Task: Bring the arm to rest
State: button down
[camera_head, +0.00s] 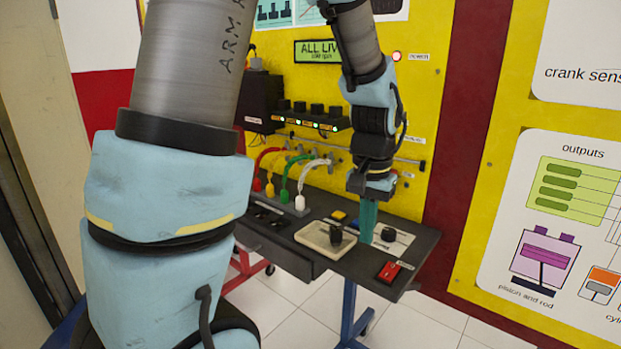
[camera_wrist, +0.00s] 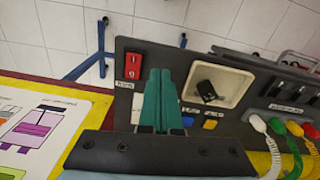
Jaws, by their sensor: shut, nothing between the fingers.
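My gripper (camera_head: 369,222) hangs over the right part of the dark bench top (camera_head: 315,264), its green fingers pointing down. In the wrist view the fingers of my gripper (camera_wrist: 160,100) lie side by side, shut, with nothing between them. My arm rises in a bend from the lower left of the head view to the upper middle and comes down to the bench. I cannot tell the exact gap between the fingertips and the bench top.
A cream tray (camera_head: 310,238) holding a black part (camera_head: 336,234) is left of my gripper. A red switch block (camera_head: 388,272) sits at the bench's front right. White, green and red cables (camera_head: 299,176) hang at the left. The yellow wall panel (camera_head: 425,130) stands close behind.

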jog(key=a+f+n+t, duration=0.1)
jog(key=a+n, duration=0.5)
jog(key=a, duration=1.4)
jog(key=shift+s+a, duration=0.25)
jog(key=shift+a, duration=0.1)
